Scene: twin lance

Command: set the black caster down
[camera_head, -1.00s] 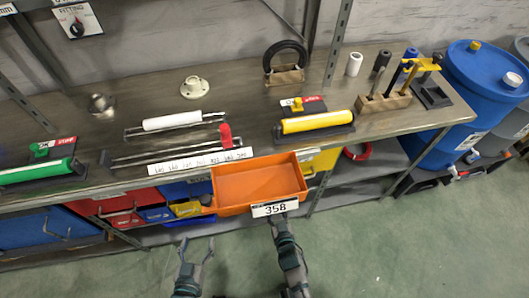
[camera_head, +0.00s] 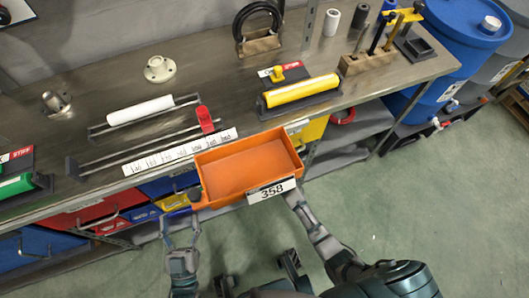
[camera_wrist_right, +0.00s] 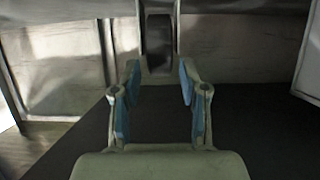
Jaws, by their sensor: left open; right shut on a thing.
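In the right wrist view, a dark upright piece (camera_wrist_right: 158,45) shows just beyond and between the fingers (camera_wrist_right: 158,92). My left gripper (camera_head: 181,214) is open and empty, below the bin's left corner and in front of a small yellow bin (camera_head: 172,202).
The bench (camera_head: 215,75) carries a yellow roller (camera_head: 303,91), a white roller (camera_head: 140,110), a pale flange (camera_head: 160,68) and a black coil in a wooden holder (camera_head: 259,42). The green floor (camera_head: 410,190) is clear at the right.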

